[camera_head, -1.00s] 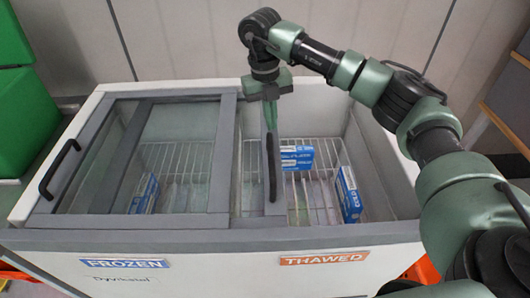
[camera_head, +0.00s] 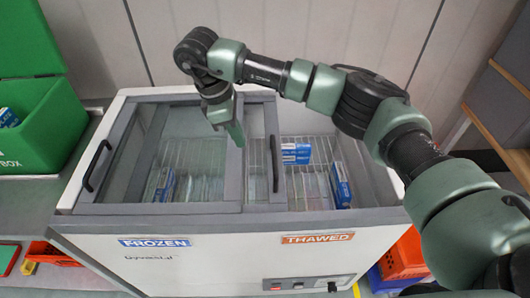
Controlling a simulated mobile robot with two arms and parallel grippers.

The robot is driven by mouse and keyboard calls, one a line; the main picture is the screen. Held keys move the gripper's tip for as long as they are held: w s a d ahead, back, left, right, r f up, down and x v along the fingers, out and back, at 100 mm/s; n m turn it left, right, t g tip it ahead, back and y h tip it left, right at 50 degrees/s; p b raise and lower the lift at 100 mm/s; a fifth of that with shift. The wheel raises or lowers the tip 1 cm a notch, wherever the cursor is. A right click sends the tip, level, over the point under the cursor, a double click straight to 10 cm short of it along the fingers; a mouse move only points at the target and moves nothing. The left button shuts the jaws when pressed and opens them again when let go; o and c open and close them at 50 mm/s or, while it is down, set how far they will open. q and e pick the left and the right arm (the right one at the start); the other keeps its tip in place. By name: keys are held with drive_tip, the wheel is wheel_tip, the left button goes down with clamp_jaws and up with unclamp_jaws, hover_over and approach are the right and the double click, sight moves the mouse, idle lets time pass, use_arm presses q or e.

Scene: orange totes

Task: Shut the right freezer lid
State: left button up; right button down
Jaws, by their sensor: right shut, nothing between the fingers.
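The right freezer lid (camera_head: 259,180) is a grey-framed glass slider with a dark upright handle (camera_head: 275,163) at its right edge. It is slid left, mostly overlapping the left lid (camera_head: 145,208), so the right part of the freezer (camera_head: 240,250) stands open above the THAWED label (camera_head: 318,238). My right gripper (camera_head: 238,134) is shut and empty. It points down left of the handle, over the frame where the lids overlap; I cannot tell whether it touches. My left gripper is not in view.
Blue boxes (camera_head: 296,154) (camera_head: 340,186) lie in the open right part. Another blue box (camera_head: 164,185) shows through the left glass. A green box (camera_head: 40,125) stands at the left. Orange totes (camera_head: 403,257) sit low at the right.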

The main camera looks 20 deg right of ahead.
drive_tip(key=p, duration=0.3)
hover_over(253, 178)
drive_tip(key=x, duration=0.3)
drive_tip(key=a+x, duration=0.1)
drive_tip(key=x, duration=0.2)
drive_tip(key=a+x, duration=0.1)
drive_tip(key=x, duration=0.2)
drive_tip(key=shift+w+f, duration=0.3)
drive_tip(key=shift+f, duration=0.2)
drive_tip(key=shift+s+d+r+p, duration=0.1)
drive_tip(key=shift+d+r+p, duration=0.15)
drive_tip(key=shift+d, duration=0.3)
drive_tip(key=shift+s+d+r+p, duration=0.15)
drive_tip(key=shift+d+p, duration=0.2)
drive_tip(key=shift+d, duration=0.25)
drive_tip(key=shift+s+d, duration=0.25)
drive_tip(key=shift+d, duration=0.35)
drive_tip(key=shift+a, duration=0.1)
